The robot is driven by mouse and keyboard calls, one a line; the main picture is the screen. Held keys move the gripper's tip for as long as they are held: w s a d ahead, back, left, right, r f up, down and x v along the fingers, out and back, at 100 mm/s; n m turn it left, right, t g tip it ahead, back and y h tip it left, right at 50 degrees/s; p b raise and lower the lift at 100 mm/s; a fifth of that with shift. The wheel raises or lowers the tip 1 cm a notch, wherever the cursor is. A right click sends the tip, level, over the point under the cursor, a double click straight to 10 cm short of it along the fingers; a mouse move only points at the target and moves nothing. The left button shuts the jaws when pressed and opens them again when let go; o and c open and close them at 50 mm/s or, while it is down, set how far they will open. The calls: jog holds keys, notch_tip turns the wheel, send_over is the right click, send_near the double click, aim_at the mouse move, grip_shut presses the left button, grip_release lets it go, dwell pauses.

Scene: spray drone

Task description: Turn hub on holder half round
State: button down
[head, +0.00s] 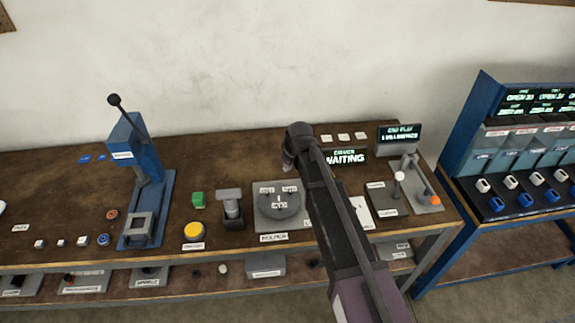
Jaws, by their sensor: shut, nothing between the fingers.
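The holder (262,223) is a grey square plate with a label on its front edge, on the wooden bench near the middle of the head view. A round grey disc (283,212) sits on it, with small white tags and dark parts on top. Which of these parts is the hub is too small to tell. My gripper (288,167) is shut and empty. It hangs above the back of the holder, apart from the disc. My arm comes in from the lower right and passes just right of the holder.
A blue lever press (148,210) stands at left. A waiting display (345,157) and a lever device (425,195) are at right. A blue rack (480,120) stands beyond.

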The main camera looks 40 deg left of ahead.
jog(key=shift+d+r, duration=0.15)
jog(key=shift+r, duration=0.3)
dwell(0.5)
jog(key=w+d+m+h, duration=0.15)
jog(key=w+d, duration=0.25)
jog(key=d, duration=0.8)
jog(key=w+d+m, duration=0.3)
jog(key=w+d, duration=0.1)
jog(key=d, duration=0.7)
jog(key=w+d+m+h, duration=0.1)
jog(key=w+d+m, duration=0.25)
jog(key=d, duration=0.85)
jog(key=s+d+m, duration=0.3)
jog(key=d, duration=1.2)
jog(key=s+d+f+m+g+h, duration=0.1)
jog(key=s+d+m, duration=0.3)
jog(key=d, duration=1.2)
jog(key=shift+d, duration=0.1)
